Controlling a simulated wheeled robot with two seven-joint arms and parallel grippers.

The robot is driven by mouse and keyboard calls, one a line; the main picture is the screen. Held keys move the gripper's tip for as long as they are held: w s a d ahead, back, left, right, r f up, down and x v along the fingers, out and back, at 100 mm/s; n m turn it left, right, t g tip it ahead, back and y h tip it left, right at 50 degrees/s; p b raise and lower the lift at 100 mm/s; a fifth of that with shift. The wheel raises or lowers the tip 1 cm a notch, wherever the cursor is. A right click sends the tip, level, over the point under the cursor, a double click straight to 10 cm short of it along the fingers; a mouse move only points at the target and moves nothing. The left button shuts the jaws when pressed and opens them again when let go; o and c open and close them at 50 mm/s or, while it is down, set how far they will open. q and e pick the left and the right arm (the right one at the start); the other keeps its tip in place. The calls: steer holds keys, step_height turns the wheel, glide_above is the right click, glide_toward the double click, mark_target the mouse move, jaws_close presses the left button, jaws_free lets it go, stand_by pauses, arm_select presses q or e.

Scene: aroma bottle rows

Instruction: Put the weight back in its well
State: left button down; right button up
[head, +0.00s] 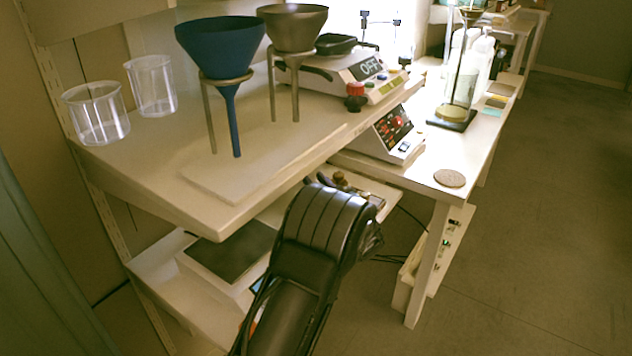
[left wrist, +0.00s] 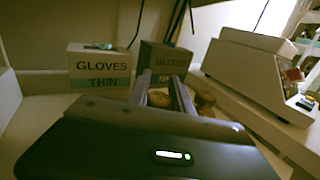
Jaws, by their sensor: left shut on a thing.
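My left gripper (left wrist: 160,77) is shut, with a small brownish, rounded weight (left wrist: 160,98) between its two fingers in the left wrist view. The fingers and the gripper body hide part of it. A second brownish rounded piece (left wrist: 205,99) sits just right of the fingers. In the head view my left gripper (head: 328,190) is at the lower shelf below the bench edge, largely hidden by my dark wrist. Small brass-coloured pieces (head: 340,178) show just past it. I cannot make out an empty well. My right gripper is in neither view.
Two glove boxes, one white (left wrist: 98,66) and one dark (left wrist: 165,58), stand behind the fingers. A white instrument (left wrist: 250,72) is at right. Above, the bench (head: 160,185) carries clear beakers (head: 97,112), a blue funnel (head: 222,50) and a grey funnel (head: 292,28).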

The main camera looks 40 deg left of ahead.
arm_select(q)
steer(key=c, duration=1.1)
jaws_free()
steer(key=shift+c, duration=0.2)
steer(key=shift+r+p, duration=0.4)
steer(key=shift+r, duration=0.1)
steer(key=shift+s+d+r, duration=0.1)
steer(key=shift+d, duration=0.15)
steer(key=p+v, duration=0.1)
steer(key=v, duration=1)
steer(key=shift+s+d, duration=0.1)
steer(key=shift+d, duration=0.15)
